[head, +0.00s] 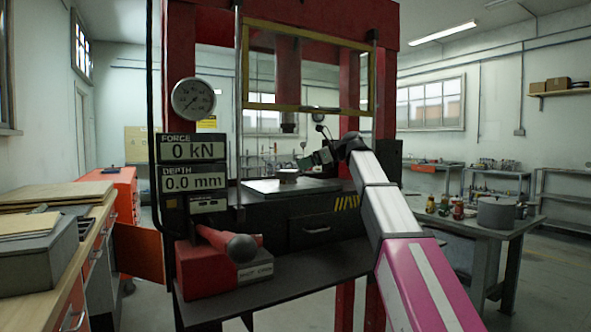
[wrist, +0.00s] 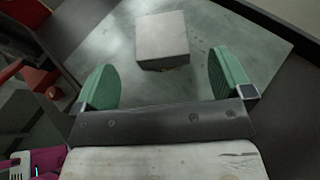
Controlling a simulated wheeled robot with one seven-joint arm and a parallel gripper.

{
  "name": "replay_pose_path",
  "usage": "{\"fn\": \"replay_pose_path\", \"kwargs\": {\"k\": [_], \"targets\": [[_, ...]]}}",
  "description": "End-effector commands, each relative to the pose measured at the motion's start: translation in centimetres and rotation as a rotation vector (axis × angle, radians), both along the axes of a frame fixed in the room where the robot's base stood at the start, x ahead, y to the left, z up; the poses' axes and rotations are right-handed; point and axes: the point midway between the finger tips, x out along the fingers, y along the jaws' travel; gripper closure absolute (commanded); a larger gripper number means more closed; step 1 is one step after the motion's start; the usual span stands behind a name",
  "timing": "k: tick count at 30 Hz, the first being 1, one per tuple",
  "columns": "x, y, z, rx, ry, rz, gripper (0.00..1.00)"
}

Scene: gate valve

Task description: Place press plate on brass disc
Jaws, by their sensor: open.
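The press plate (wrist: 162,36) is a pale grey square in the wrist view, lying flat near the top middle. A small rounded edge of something under it shows below its near side (wrist: 166,67); this may be the brass disc, which is otherwise hidden. In the head view the small stack with the plate (head: 288,174) stands on the press bed. My gripper (wrist: 165,80) is open, its two green fingers apart and empty, on the near side of the plate and not touching it. It also shows in the head view (head: 310,160), just right of the stack.
The grey bed plate (head: 262,187) lies under the press ram (head: 289,122). A yellow-framed guard (head: 305,107) is raised above. Red uprights flank the opening. A red box with a lever (head: 225,262) stands in front at left. A workbench with bottles (head: 445,208) is at right.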

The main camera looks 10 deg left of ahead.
Motion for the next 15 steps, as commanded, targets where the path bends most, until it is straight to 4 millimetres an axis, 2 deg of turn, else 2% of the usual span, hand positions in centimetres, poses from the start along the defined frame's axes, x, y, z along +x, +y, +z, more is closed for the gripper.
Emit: {"fn": "replay_pose_path", "kwargs": {"k": [1, 6, 15], "targets": [[-0.1, -1.1, 0.4, 0.000, -0.001, -0.003, 0.02], [-0.4, -3.4, 1.4, 0.000, -0.001, -0.002, 0.02], [-0.7, -4.7, 2.0, 0.000, 0.000, 0.001, 0.02]]}}
